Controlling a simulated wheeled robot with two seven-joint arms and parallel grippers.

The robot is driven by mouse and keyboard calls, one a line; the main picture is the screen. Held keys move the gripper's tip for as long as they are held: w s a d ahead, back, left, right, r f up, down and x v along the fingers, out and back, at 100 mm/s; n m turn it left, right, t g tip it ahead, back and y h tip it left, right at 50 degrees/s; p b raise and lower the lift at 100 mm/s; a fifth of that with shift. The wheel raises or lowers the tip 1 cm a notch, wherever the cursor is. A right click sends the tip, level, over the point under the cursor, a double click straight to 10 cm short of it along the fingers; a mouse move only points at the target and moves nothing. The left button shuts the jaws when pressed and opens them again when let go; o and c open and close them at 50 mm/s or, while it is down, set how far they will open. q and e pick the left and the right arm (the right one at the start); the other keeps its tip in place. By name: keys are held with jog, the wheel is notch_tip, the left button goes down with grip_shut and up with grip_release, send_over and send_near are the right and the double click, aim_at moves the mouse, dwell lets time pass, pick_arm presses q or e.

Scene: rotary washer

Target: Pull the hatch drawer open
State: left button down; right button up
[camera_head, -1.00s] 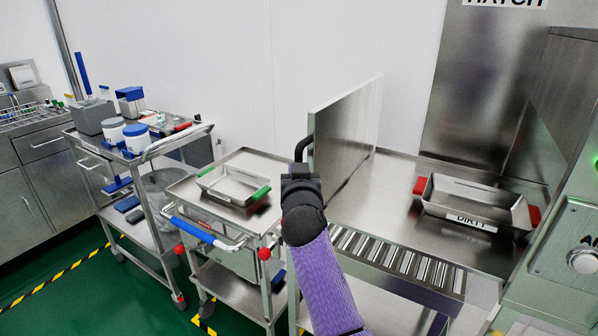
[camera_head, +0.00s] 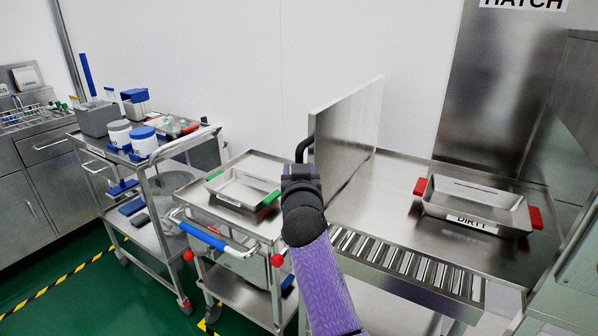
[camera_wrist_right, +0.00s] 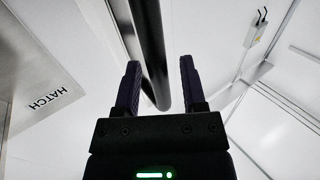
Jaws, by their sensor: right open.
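The hatch door panel (camera_head: 350,135) is a flat grey metal slab standing upright at the left edge of the steel roller counter. Its black bar handle (camera_head: 303,149) is on its left edge. My right gripper (camera_head: 299,172), on the purple-sleeved arm, is at the lower end of this handle and its fingers are hard to make out there. In the right wrist view my right gripper (camera_wrist_right: 163,85) is open, with the black handle bar (camera_wrist_right: 155,60) running between its two fingers. I cannot tell whether either finger touches the bar. My left gripper is in neither view.
A steel tray marked DIRTY (camera_head: 475,208) with red grips sits on the counter (camera_head: 385,215). Left of my arm is a cart (camera_head: 215,225) with a green-gripped tray (camera_head: 243,187). A second cart (camera_head: 165,195) holds jars.

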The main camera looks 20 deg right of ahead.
jog(key=shift+s, duration=0.25)
jog(key=p+v, duration=0.2)
jog(key=v, duration=0.7)
jog(key=shift+s+a+p, duration=0.15)
jog(key=shift+s+p, duration=0.05)
jog(key=shift+p, duration=0.15)
